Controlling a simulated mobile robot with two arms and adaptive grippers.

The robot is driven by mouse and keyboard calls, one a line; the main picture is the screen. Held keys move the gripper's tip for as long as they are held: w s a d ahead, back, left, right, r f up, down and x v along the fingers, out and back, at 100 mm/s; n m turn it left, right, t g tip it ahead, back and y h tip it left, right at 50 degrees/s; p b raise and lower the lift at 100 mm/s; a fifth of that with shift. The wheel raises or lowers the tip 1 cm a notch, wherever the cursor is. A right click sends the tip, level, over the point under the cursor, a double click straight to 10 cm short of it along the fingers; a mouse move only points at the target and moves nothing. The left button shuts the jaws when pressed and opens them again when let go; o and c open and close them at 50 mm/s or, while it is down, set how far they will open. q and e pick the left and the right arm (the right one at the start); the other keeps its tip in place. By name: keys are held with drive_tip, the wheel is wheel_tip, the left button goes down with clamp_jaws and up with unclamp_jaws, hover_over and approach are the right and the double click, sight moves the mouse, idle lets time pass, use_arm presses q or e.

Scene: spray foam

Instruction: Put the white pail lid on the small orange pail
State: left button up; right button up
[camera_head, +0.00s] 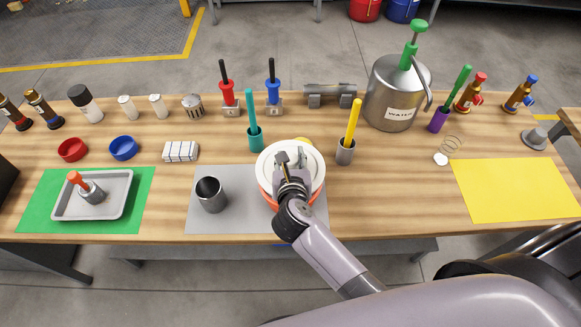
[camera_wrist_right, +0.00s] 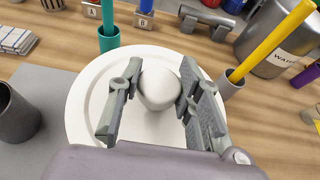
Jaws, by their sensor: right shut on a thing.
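The white pail lid (camera_head: 268,162) is a round disc with a round white knob (camera_wrist_right: 159,88) in its middle. My right gripper (camera_head: 291,163) reaches over it from the front, its two fingers closed on either side of the knob. The lid also fills the middle of the right wrist view (camera_wrist_right: 88,106) and looks about level. The small orange pail (camera_head: 316,200) is directly under the lid on the grey mat; only part of its orange side shows below the lid's edge. I cannot tell whether the lid rests on the rim or is slightly above it. My left gripper is not in view.
A dark grey cup (camera_head: 211,197) stands left of the pail on the grey mat (camera_head: 235,222). A teal holder (camera_head: 256,139) and a grey holder with a yellow stick (camera_head: 345,152) stand close behind. The yellow mat (camera_head: 515,190) at right is bare.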

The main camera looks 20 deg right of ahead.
sight(290, 166)
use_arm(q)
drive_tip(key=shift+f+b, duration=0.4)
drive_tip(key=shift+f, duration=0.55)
use_arm(e)
drive_tip(key=shift+f, duration=1.05)
drive_tip(key=shift+f+b, duration=0.45)
drive_tip(key=shift+f, duration=0.2)
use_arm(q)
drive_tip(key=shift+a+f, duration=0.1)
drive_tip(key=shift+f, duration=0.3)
use_arm(e)
drive_tip(key=o, duration=1.2)
drive_tip(key=shift+c, duration=0.2)
drive_tip(key=shift+r, duration=0.1)
